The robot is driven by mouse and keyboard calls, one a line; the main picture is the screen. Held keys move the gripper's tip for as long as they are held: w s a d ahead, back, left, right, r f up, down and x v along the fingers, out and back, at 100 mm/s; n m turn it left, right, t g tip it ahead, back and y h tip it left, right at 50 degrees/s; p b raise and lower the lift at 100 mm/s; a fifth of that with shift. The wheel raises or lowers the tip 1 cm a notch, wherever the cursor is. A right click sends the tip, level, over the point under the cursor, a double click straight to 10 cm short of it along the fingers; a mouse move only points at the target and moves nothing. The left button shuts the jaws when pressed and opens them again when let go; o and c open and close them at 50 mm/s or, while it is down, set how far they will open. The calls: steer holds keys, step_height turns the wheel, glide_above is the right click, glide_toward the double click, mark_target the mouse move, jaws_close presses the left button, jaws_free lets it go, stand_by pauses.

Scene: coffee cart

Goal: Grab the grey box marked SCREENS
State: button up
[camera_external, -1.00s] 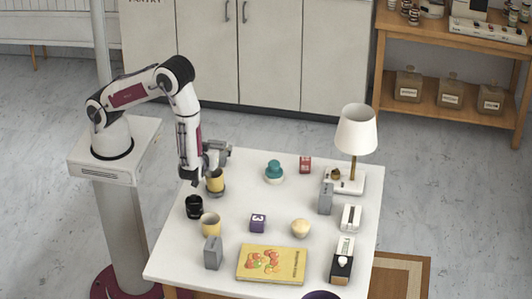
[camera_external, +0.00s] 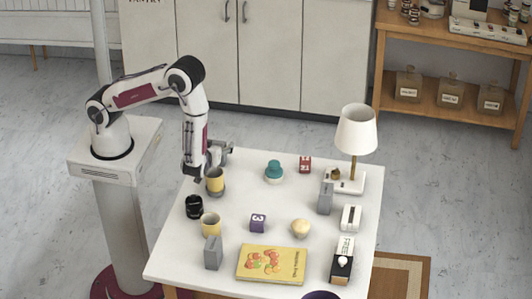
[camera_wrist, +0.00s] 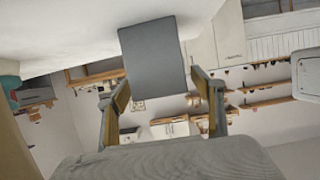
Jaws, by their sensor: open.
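I cannot read SCREENS on either. My gripper (camera_external: 219,154) is above the table's back left corner, near a yellow cup, apart from both boxes. In the wrist view my gripper (camera_wrist: 162,88) has its fingers spread with nothing held.
A yellow cup (camera_external: 215,181), a black jar (camera_external: 194,207) and a second yellow cup (camera_external: 210,224) line the left side. A purple block (camera_external: 258,223), a yellow book (camera_external: 272,264) and a teal-topped item (camera_external: 274,170) stand further right. The lamp (camera_external: 356,130) rises at the back right.

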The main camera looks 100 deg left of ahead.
steer(key=c, duration=1.2)
steer(key=shift+r, duration=0.15)
steer(key=shift+r, duration=4.85)
